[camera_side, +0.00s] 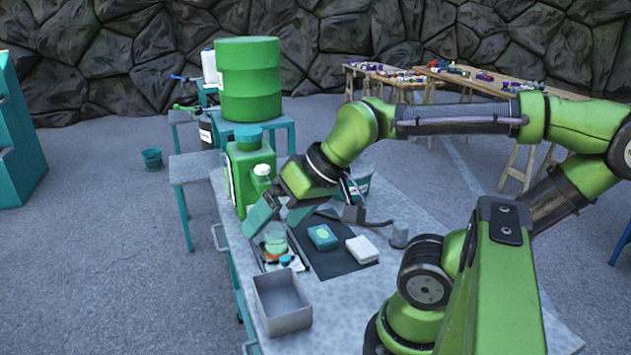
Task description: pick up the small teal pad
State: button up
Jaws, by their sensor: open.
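The small teal pad (322,237) lies flat on a dark mat (340,262) on the grey worktable, with a paler mark on its top. A white pad (362,249) lies on the same mat, just right of it. My gripper (274,225) is open above the table, left of and behind the teal pad in the picture, with its teal fingers pointing down to the left. The fingers are apart from the teal pad and I see nothing between them.
A grey open bin (281,301) stands at the near left. A green jug (250,172) stands behind my gripper. A small grey cylinder (399,235) stands right of the mat.

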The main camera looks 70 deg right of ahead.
jog(key=w+d+f+m+g, duration=0.2)
jog(key=w+d+m, duration=0.1)
jog(key=d, duration=0.2)
jog(key=m+g+h, duration=0.2)
jog(key=m+g, duration=0.3)
jog(key=m, duration=1.5)
send_over(323, 234)
notch_tip(323, 234, down, 6)
notch_tip(323, 234, down, 16)
jog(key=shift+w+r, duration=0.1)
jog(key=shift+r, duration=0.05)
jog(key=c, duration=0.9)
jog(key=shift+o, duration=0.2)
